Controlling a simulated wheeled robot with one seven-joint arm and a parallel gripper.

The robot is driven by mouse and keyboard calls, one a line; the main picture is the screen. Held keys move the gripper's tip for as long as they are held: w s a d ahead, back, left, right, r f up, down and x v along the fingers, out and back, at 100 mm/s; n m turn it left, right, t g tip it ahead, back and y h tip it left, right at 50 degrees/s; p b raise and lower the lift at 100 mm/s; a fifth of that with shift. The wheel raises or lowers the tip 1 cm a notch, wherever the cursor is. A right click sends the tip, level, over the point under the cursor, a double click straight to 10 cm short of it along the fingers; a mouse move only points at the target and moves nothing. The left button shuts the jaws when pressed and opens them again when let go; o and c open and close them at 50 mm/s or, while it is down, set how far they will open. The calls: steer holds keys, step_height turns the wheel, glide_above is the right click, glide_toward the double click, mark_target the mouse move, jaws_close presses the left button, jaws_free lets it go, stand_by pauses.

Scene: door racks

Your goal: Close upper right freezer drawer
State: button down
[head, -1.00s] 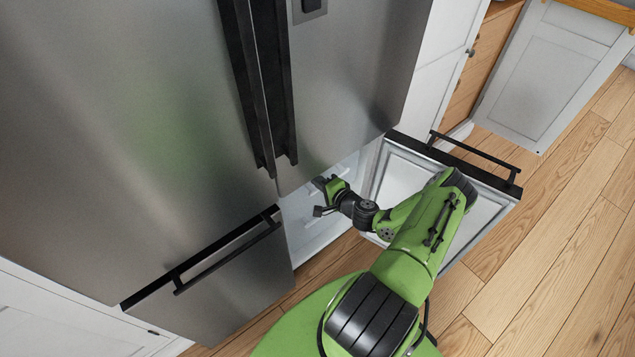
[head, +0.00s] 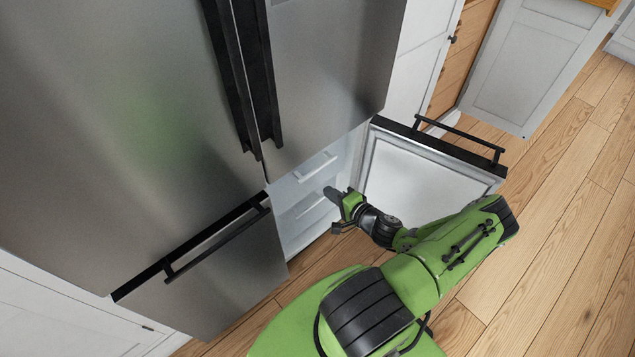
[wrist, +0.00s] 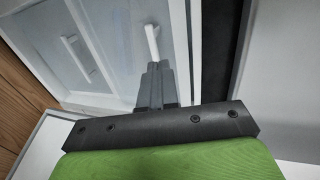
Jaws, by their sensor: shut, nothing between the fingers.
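The upper freezer drawer (head: 305,178) is white with a pale bar handle, inside the open right freezer compartment in the head view. Its front looks roughly in line with the lower drawer; I cannot tell whether it is fully in. In the wrist view the upper drawer's handle (wrist: 152,42) stands just past my fingertips. My gripper (head: 330,192) is shut and empty, in front of the drawers. In the wrist view my gripper (wrist: 155,72) overlaps the handle's end; contact is unclear. Part of the upper drawer is hidden under the fridge door.
The right freezer door (head: 420,190) stands open beside my arm, with a black handle (head: 460,140). The lower freezer drawer (head: 300,224) sits below the upper one. The left freezer door (head: 225,285) is shut. Open wooden floor (head: 560,220) lies to the right.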

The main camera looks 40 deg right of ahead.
mark_target(305, 178)
steer(key=x, duration=0.4)
steer(key=b+x, duration=0.1)
steer(key=x, duration=0.3)
steer(key=b+x, duration=0.1)
steer(key=x, duration=0.3)
steer(key=shift+w+r, duration=0.3)
steer(key=shift+w, duration=0.7)
steer(key=shift+r, duration=0.1)
steer(key=w+b, duration=0.1)
steer(key=w, duration=0.3)
steer(key=shift+w+r, duration=0.1)
steer(key=shift+r, duration=0.1)
